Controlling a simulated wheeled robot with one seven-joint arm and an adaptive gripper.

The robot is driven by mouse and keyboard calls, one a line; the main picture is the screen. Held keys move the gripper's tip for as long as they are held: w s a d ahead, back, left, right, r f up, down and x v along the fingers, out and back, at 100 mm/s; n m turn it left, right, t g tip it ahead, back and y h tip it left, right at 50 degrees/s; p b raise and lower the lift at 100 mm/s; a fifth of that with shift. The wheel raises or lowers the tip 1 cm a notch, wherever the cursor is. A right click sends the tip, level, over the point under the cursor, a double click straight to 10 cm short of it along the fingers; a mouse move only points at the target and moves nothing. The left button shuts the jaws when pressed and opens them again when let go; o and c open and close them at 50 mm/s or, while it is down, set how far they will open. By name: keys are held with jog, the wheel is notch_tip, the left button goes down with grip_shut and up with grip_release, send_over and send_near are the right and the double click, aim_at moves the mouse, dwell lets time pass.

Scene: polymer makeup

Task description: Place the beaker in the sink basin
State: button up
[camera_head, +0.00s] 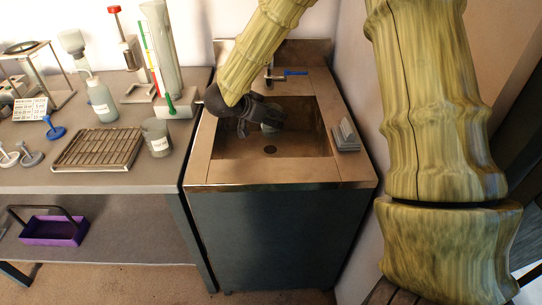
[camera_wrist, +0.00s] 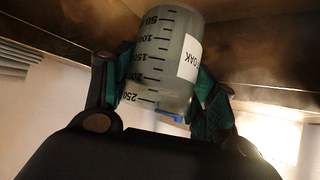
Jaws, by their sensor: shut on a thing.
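The beaker (camera_wrist: 165,62) is clear, with a dark graduated scale and a white label ending in "OAK". In the wrist view it sits between the two green-padded fingers of my gripper (camera_wrist: 168,85), which is shut on it. In the head view my gripper (camera_head: 262,114) is over the sink basin (camera_head: 232,145), and the beaker (camera_head: 272,123) shows as a pale grey shape at its fingers. Part of the beaker is hidden by my gripper. I cannot tell whether it touches the basin floor.
A faucet with a blue handle (camera_head: 295,73) stands behind the basin. A grey ridged block (camera_head: 346,134) sits on the right rim. On the left bench are another labelled beaker (camera_head: 157,138), a wire rack (camera_head: 98,151) and a wash bottle (camera_head: 102,101). The basin front is clear.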

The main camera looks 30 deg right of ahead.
notch_tip(320, 180, down, 10)
jog(key=shift+r+b, duration=0.1)
jog(key=shift+b, duration=0.7)
jog(key=o, duration=1.1)
jog(key=shift+a+r, duration=0.1)
jog(key=shift+p+v, duration=0.5)
jog(key=shift+v, duration=3.1)
